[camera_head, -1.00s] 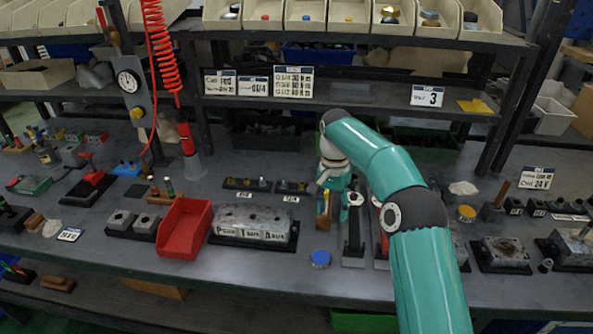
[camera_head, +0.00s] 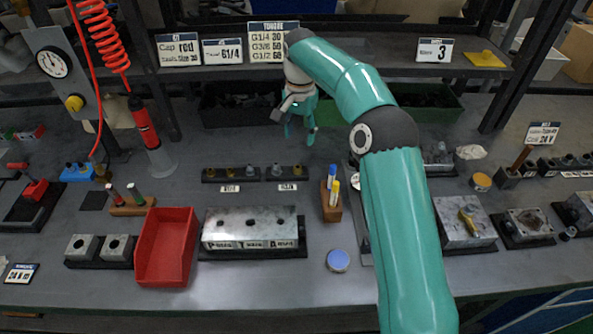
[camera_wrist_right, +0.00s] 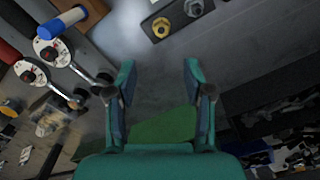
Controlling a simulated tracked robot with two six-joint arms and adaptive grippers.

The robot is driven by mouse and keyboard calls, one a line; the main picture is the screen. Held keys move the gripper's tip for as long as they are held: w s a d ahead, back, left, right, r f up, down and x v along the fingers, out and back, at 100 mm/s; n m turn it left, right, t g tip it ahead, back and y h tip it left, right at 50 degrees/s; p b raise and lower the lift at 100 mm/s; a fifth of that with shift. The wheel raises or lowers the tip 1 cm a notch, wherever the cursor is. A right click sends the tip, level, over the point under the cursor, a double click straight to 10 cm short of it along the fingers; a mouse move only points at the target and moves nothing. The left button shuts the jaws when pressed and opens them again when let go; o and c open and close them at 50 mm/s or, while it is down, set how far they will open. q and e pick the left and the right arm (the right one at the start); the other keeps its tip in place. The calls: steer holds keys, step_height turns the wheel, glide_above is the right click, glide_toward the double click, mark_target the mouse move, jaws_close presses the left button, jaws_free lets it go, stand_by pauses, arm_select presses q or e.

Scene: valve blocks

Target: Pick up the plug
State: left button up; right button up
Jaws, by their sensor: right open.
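In the right wrist view, a brass fitting (camera_wrist_right: 161,27) and a steel fitting (camera_wrist_right: 193,8) stand on a dark strip at the top, beyond my fingertips. My right gripper (camera_head: 299,135) is open and empty, above the back of the bench, behind and to the right of the fittings. Its two spread fingers also show in the right wrist view (camera_wrist_right: 160,76). My left gripper is out of view.
A metal block with holes (camera_head: 250,228) and a red bin (camera_head: 168,247) stand in front of the fittings. A wooden block with marker pens (camera_head: 331,202) is right of them. Dark bins (camera_head: 240,105) and a shelf (camera_head: 350,72) are behind.

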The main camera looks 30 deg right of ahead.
glide_above(298, 167)
steer(key=f, duration=0.5)
steer(key=shift+w+d+f, duration=0.1)
steer(key=shift+w+d, duration=0.05)
steer(key=shift+d, duration=0.1)
steer(key=shift+a+f, duration=0.15)
steer(key=shift+f, duration=1.45)
steer(key=shift+a+f, duration=0.1)
steer(key=shift+f, duration=1.45)
steer(key=shift+c, duration=0.3)
steer(key=shift+s, duration=0.2)
jaws_close()
